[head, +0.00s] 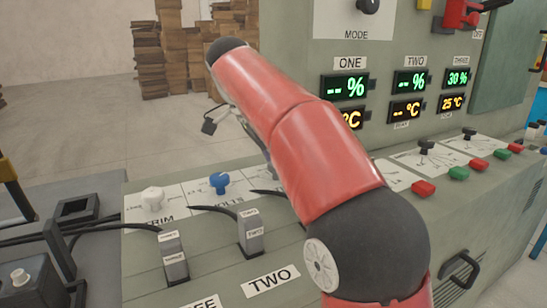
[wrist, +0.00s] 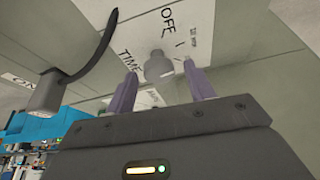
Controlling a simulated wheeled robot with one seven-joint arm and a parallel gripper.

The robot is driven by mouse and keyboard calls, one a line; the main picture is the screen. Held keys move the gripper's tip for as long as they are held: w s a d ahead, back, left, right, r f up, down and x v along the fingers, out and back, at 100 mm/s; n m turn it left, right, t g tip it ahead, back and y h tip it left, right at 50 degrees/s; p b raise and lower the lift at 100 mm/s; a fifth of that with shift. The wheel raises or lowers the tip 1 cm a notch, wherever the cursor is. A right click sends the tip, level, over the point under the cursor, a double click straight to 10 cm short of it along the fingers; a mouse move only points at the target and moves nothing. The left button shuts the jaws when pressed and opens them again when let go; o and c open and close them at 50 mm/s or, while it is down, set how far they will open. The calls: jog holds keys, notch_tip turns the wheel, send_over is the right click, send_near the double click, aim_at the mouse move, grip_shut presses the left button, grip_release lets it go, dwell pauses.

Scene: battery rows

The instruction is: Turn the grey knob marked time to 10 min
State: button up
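The grey knob (wrist: 158,66) sits on a white label plate in the wrist view. The word TIME (wrist: 128,60) is printed beside it and OFF (wrist: 168,16) above it in the picture. A small mark beyond, near the right finger, is too small to read surely. My gripper (wrist: 159,70) is open, its two purple fingers on either side of the knob with a visible gap on each side. I cannot tell where the knob points.
In the head view a white TRIM knob (head: 153,198) and a blue VOLTS knob (head: 220,183) stand on the panel left of my arm. Grey cable plugs (head: 250,233) stand in front. Red buttons (head: 424,188) and displays are to the right. A black cable (wrist: 92,55) arches near the left finger.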

aim_at(218, 174)
jog(key=shift+r, duration=0.1)
jog(key=shift+a+r, duration=0.2)
jog(key=shift+r, duration=0.05)
jog(key=s+a, duration=0.1)
jog(key=a, duration=0.3)
jog(key=s+a, duration=0.1)
jog(key=a, duration=0.2)
jog(key=s+a, duration=0.1)
jog(key=a, duration=0.3)
jog(key=shift+s+a+r, duration=0.2)
jog(key=shift+s+a, duration=0.1)
jog(key=shift+s, duration=0.1)
jog(key=shift+d, duration=0.1)
